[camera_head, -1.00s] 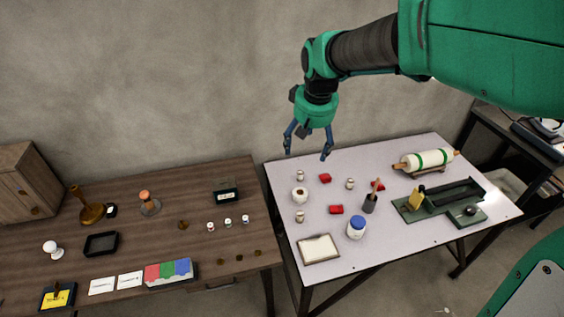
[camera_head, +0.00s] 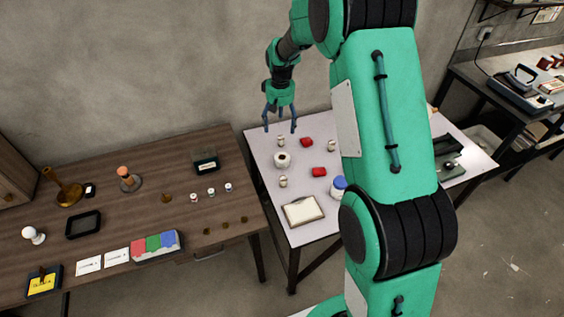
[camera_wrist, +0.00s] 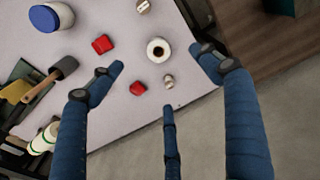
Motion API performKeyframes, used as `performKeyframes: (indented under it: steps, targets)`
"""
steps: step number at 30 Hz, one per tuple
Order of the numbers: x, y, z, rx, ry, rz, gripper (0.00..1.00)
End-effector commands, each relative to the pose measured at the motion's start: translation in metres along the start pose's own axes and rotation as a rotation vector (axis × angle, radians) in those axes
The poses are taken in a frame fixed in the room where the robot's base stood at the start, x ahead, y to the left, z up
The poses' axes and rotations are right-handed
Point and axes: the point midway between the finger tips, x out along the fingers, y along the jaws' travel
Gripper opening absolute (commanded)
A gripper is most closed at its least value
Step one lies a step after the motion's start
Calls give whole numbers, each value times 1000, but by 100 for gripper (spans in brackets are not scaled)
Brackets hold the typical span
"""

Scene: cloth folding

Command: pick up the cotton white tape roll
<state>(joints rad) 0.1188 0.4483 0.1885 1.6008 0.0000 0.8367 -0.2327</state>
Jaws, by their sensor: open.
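The white tape roll (camera_head: 282,159) stands on the light table, near its left edge, in the head view. In the wrist view the white tape roll (camera_wrist: 158,50) shows its dark centre hole and lies beyond the fingertips, between the two outer fingers. My gripper (camera_head: 280,128) is open and empty, above the back left part of the light table. In the wrist view my gripper (camera_wrist: 160,80) shows its blue fingers spread wide, with nothing between them and apart from the roll.
Red blocks (camera_head: 319,171), small spools (camera_head: 283,181), a blue-lidded jar (camera_head: 338,187) and a framed tray (camera_head: 303,211) surround the roll on the light table (camera_head: 262,150). A brown table (camera_head: 150,200) with small goods stands to the left.

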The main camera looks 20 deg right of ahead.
Motion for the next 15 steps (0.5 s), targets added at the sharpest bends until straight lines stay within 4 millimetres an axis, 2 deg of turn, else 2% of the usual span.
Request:
performKeyframes:
  steps: [1,7,12,15]
  targets:
    - [20,4,-5,-1,-13,-3,78]
    - [78,16,-20,-10,-45,-11,78]
    - [108,21,-27,-16,-61,-15,78]
    - [116,22,-28,-17,-65,-16,78]
